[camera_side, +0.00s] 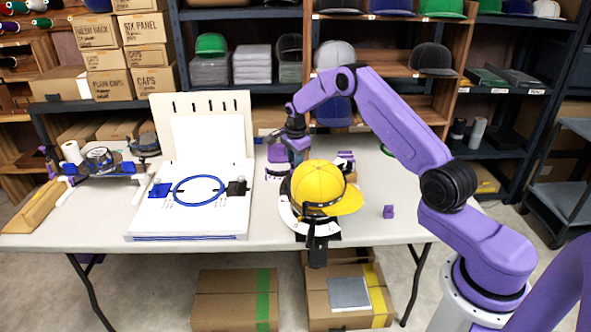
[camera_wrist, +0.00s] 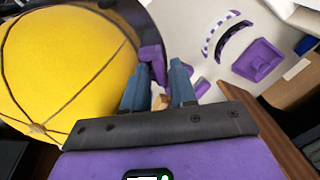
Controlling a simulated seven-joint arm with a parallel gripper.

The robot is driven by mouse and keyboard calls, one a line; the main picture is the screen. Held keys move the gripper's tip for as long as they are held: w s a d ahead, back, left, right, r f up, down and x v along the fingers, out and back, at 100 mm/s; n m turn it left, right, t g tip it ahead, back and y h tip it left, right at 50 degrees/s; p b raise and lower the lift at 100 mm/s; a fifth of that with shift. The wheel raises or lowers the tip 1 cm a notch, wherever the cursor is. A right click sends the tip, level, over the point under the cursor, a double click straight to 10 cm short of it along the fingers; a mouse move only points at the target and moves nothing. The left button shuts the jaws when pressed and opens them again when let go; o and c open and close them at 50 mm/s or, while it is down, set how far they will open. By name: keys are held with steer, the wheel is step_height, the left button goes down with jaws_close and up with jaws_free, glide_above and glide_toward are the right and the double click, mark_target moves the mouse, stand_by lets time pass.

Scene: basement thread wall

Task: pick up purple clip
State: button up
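In the wrist view a purple clip (camera_wrist: 152,57) lies at the tip of my left finger, next to the yellow cap. My gripper (camera_wrist: 163,72) has its two blue-grey fingers apart, with a small tan piece visible low between them. I cannot tell whether the left finger touches the clip. Another small purple piece (camera_wrist: 201,87) shows just right of the right finger, and a larger purple piece (camera_wrist: 262,60) lies further right. A separate small purple clip (camera_side: 388,211) stands on the table right of the cap.
The yellow cap (camera_side: 320,184) sits on a holder at the table's front edge, close beside my gripper. A white board with a blue hoop (camera_side: 199,190) is to the left. The table (camera_side: 430,195) is mostly clear at right.

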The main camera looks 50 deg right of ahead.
jaws_close()
steer(key=shift+r, duration=0.1)
step_height(320, 180, up, 10)
stand_by(0.6)
